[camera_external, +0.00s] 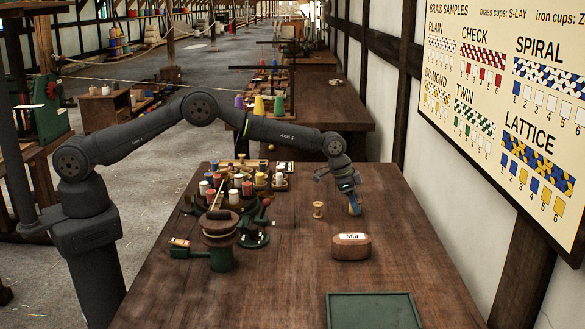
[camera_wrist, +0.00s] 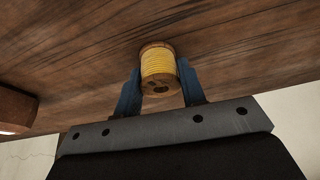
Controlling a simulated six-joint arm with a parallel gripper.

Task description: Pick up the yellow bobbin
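The yellow bobbin (camera_wrist: 158,68) has yellow thread and wooden flanges. In the wrist view it lines up between the two blue fingertips of my gripper (camera_wrist: 158,75), its near end facing the camera. The fingers are apart, one on each side; whether they touch it cannot be told. In the external view, a small tan-yellow bobbin (camera_external: 318,209) stands alone on the table, upright. My gripper (camera_external: 354,208) is low over the table, a short way to its right, tilted, with a visible gap between them.
A brown block labelled MID (camera_external: 350,250) lies in front of my gripper. A green tray (camera_external: 372,312) is at the table's front. A round stand with several bobbins (camera_external: 233,196) and a green winder (camera_external: 221,240) occupy the left. The right side of the table (camera_external: 420,235) is clear.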

